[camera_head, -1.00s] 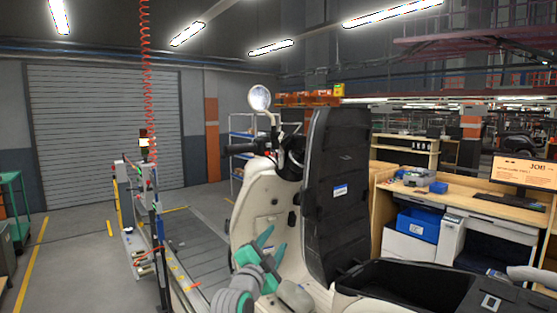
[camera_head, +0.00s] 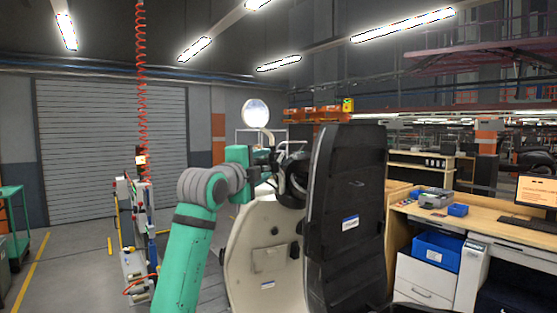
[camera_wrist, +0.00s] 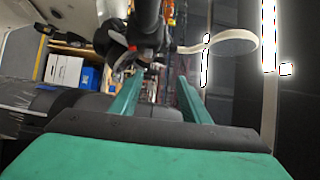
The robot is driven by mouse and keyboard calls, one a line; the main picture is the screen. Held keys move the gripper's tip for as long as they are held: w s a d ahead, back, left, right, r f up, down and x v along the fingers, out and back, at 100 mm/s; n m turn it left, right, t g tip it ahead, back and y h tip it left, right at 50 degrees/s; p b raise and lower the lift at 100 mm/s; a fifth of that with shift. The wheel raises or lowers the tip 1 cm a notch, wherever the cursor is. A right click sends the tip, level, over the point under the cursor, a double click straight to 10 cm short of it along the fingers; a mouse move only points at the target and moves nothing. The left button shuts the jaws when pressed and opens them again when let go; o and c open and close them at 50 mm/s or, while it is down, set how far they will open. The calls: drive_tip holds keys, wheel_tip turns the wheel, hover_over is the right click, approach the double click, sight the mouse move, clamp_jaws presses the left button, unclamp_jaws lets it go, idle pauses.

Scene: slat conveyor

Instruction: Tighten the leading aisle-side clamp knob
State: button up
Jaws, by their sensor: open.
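The clamp knob cannot be made out in either view. A cream and black scooter (camera_head: 262,262) stands upright on the conveyor line, with a black panel (camera_head: 345,230) at its right side. Its round mirror (camera_head: 256,112) rises at the top and also shows in the wrist view (camera_wrist: 235,42). My arm reaches up from below, and my gripper is beside the handlebar area in the head view, its fingertips not clear there. In the wrist view my gripper (camera_wrist: 157,88) is open and empty, its two green fingers apart, with a black handlebar part (camera_wrist: 146,22) beyond them.
A slatted conveyor (camera_head: 213,292) runs under the scooter. A post with fixtures (camera_head: 150,225) and a red coiled hose (camera_head: 141,90) stand left. A workbench (camera_head: 470,228) with a blue bin (camera_head: 437,250) is at right. Open floor lies left.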

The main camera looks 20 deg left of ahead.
sight(279, 158)
drive_tip(key=w, duration=0.6)
drive_tip(key=w+d, duration=0.1)
drive_tip(key=w, duration=0.2)
drive_tip(key=shift+w+r, duration=0.15)
drive_tip(key=shift+w, duration=0.15)
drive_tip(key=shift+c, duration=0.5)
drive_tip(key=c, duration=1)
